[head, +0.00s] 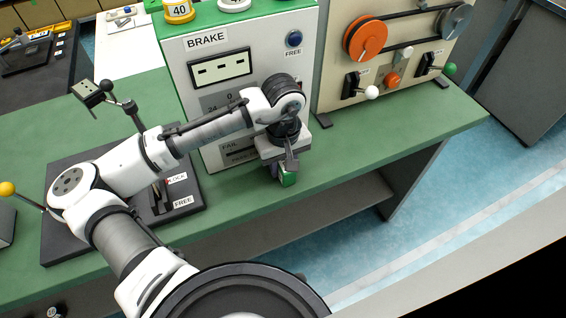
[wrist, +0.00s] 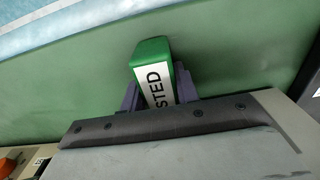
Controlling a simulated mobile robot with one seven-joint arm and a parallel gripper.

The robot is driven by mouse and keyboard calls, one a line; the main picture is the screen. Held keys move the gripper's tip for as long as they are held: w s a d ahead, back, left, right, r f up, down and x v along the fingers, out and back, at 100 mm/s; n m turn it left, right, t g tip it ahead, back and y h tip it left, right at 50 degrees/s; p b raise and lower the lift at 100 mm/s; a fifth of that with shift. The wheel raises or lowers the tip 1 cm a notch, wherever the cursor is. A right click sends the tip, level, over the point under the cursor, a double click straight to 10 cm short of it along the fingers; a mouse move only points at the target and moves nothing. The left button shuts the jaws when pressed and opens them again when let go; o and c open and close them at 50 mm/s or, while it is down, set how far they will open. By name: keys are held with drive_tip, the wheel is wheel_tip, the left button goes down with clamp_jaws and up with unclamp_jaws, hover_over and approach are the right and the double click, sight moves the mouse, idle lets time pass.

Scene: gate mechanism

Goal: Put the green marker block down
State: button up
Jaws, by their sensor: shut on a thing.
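The green marker block (head: 287,179) is at the end of my arm in the head view, in front of the BRAKE cabinet and near the front edge of the green bench. In the wrist view the green block (wrist: 152,52) has a white label of which "STED" can be read. My gripper (wrist: 156,92) has a dark finger on each side of the block and is shut on it. In the head view my gripper (head: 284,166) points down, and its fingers are partly hidden. I cannot tell whether the block touches the bench top.
The BRAKE cabinet (head: 208,92) stands right behind my gripper. A beige panel (head: 338,75) with an orange wheel and levers stands to its right. A dark base plate (head: 75,232) with a LOCK/FREE lever is at the left. The green bench top (head: 400,140) is clear to the right.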

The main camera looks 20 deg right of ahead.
drive_tip(key=shift+f, duration=0.1)
drive_tip(key=o, duration=1)
drive_tip(key=shift+c, duration=0.2)
wheel_tip(320, 180, up, 12)
drive_tip(key=shift+r+b, duration=0.15)
drive_tip(key=shift+b, duration=0.65)
